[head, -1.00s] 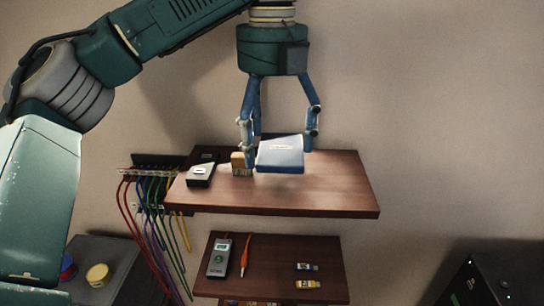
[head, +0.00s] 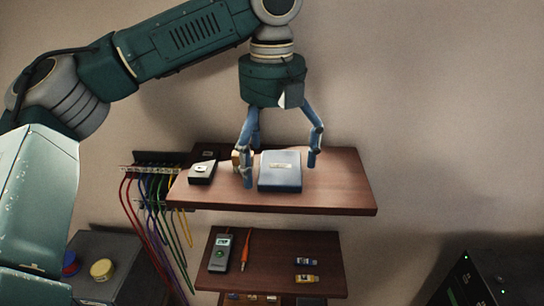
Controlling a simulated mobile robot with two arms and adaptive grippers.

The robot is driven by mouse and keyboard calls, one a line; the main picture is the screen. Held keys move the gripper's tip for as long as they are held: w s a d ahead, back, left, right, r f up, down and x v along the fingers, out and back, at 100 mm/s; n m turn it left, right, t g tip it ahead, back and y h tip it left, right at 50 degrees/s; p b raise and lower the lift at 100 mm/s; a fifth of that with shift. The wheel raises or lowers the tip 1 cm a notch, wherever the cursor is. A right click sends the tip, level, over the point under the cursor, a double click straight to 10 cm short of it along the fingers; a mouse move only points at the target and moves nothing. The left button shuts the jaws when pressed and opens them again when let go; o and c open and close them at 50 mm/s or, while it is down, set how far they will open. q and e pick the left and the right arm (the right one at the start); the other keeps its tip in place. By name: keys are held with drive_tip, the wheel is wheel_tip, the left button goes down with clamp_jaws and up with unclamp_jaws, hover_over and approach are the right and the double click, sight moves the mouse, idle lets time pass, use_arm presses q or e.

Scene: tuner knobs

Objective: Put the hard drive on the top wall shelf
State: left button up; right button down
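The hard drive, a flat blue box with a pale label (head: 280,172), lies on the wooden top wall shelf (head: 340,188) near its middle. My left gripper (head: 280,171) reaches down from above with its blue fingers spread, one on each side of the drive. Its left fingertip is close to the drive's left edge; whether they touch I cannot tell. A gap shows between the right finger and the drive. My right gripper is not in view.
A black-and-white box (head: 203,171) and a small tan block (head: 236,157) stand left of the drive. The shelf's right part is clear. A lower shelf (head: 270,265) holds a meter (head: 221,252) and an orange probe (head: 245,246). Coloured cables (head: 155,205) hang at left.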

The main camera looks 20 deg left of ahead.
sight(273, 165)
use_arm(q)
wheel_tip(273, 165, up, 12)
drive_tip(key=shift+r, duration=0.15)
idle(0.5)
drive_tip(key=shift+d, duration=0.1)
